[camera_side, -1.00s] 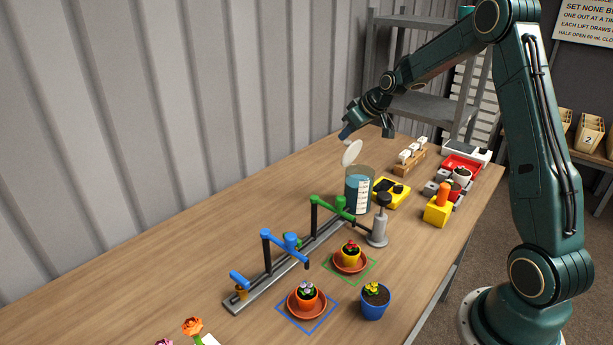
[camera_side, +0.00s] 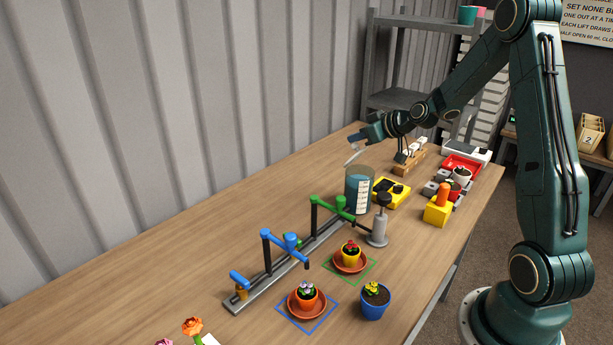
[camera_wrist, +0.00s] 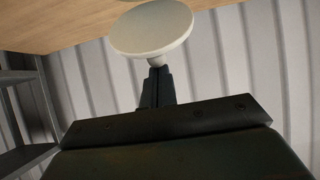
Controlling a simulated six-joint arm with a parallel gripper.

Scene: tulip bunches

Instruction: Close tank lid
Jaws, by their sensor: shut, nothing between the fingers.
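The tank (camera_side: 358,192) is a clear cylinder with blue liquid and a white scale strip, standing on the table behind the green tap. Its pale lid (camera_side: 354,157) is raised and tilted above the tank's left rim, seen nearly edge-on in the side view. In the wrist view the lid (camera_wrist: 150,30) is a cream disc just beyond my fingertips. My gripper (camera_side: 363,139) is shut and empty, close above the lid at its upper end.
A rail with blue (camera_side: 284,241) and green taps (camera_side: 335,203) stands in front of the tank, with a grey pump post (camera_side: 379,226) beside it. A yellow device (camera_side: 391,192) and a wooden rack (camera_side: 409,162) are to the right. The table's left side is mostly clear.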

